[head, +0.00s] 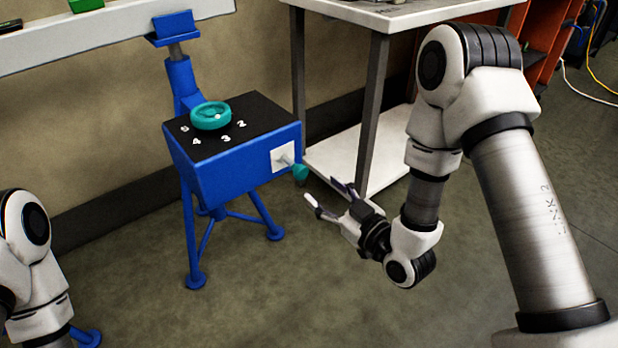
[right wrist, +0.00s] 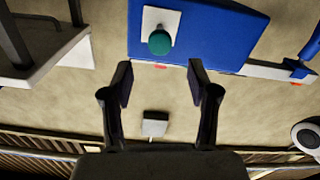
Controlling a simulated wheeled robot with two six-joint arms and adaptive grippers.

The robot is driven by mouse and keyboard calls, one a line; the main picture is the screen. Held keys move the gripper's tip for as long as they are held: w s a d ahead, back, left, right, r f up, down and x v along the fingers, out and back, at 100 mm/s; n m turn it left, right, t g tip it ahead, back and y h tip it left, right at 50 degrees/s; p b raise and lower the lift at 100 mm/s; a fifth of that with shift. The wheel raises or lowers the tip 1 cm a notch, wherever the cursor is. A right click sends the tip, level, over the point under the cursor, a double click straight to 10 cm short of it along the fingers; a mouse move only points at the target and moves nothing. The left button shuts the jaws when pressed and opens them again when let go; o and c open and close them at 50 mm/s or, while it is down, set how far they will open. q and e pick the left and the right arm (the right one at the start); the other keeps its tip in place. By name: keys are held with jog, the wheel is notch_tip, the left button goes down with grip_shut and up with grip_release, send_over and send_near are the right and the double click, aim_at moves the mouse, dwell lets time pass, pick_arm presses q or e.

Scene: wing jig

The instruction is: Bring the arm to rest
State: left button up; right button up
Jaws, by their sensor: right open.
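My right arm (head: 530,215) reaches in from the right in the head view. Its gripper (head: 328,198) is open and empty, pointing left, just below and right of the blue box. In the right wrist view the two fingers (right wrist: 160,85) stand apart with nothing between them. The blue box (head: 235,165) sits on a blue stand and has a teal dial (head: 211,116) on its black numbered top. A teal-knobbed lever (head: 300,172) sticks out of a white plate on its side; the knob also shows in the right wrist view (right wrist: 160,43). My left gripper is out of view.
A metal-legged table (head: 345,15) with a low white shelf (head: 350,150) stands behind the right gripper. A long white beam (head: 110,38) crosses the upper left on a blue support. The floor (head: 270,300) in front is clear.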

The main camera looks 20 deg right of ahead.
jog(key=v, duration=0.4)
jog(key=s+a+f+g+h, duration=0.1)
jog(key=s+f+g, duration=0.3)
jog(key=f, duration=0.6)
jog(key=s+a+f+g+h, duration=0.1)
jog(key=s+f+g, duration=0.25)
jog(key=f, duration=0.55)
jog(key=s+d+f+m+g+h, duration=0.45)
jog(key=s+f+g, duration=0.45)
jog(key=s, duration=0.5)
notch_tip(320, 180, up, 26)
jog(key=s+m+p, duration=0.2)
jog(key=p, duration=2.6)
jog(key=shift+s+d+r, duration=0.2)
jog(key=shift+d, duration=0.25)
